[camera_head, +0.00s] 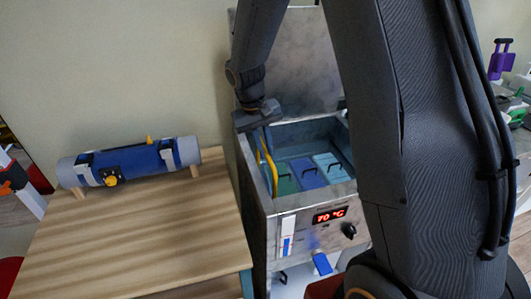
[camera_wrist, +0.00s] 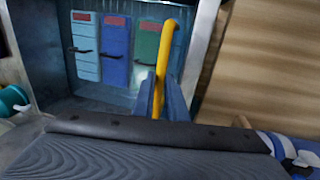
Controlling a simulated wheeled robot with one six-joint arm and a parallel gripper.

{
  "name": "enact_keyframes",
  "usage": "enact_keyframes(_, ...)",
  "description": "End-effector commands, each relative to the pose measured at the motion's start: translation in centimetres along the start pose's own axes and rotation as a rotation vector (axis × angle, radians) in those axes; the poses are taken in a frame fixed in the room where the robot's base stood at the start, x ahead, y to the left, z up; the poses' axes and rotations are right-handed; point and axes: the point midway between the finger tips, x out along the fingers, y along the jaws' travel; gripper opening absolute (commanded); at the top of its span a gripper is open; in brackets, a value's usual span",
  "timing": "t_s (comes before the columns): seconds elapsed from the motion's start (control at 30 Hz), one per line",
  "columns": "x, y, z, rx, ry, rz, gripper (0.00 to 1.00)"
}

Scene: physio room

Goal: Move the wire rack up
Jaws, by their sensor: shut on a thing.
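A metal heating tank (camera_head: 262,190) stands open with its lid up behind it. Inside are a green pack (camera_head: 284,179), a blue pack (camera_head: 307,172) and a light blue pack (camera_head: 331,166), each with a dark handle. A yellow bar (camera_head: 268,160), seemingly the wire rack's handle, runs along the tank's left side; the rest of the rack cannot be made out. My gripper (camera_head: 261,124) is at the tank's left rim. In the wrist view my gripper (camera_wrist: 165,93) is shut on the yellow bar (camera_wrist: 167,50), beside the green pack (camera_wrist: 147,45).
A wooden table (camera_head: 150,235) adjoins the tank on the left, holding a blue and grey roll (camera_head: 130,162) on a wooden stand. The tank's front has a red display reading 70 °C (camera_head: 329,216) and a dark knob (camera_head: 348,230). The table's front is clear.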

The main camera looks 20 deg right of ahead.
Motion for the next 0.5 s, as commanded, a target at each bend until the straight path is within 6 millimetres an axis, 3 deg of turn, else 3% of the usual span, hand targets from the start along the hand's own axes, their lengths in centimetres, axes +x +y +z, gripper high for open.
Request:
enact_keyframes(0.03,-1.8,0.3,-0.1,0.002,0.006,-0.001,0.00)
enact_keyframes(0.2,-5.5,1.1,-0.1,0.002,0.006,-0.001,0.00)
enact_keyframes(0.5,-10.3,2.0,-0.1,0.001,0.006,-0.001,0.00)
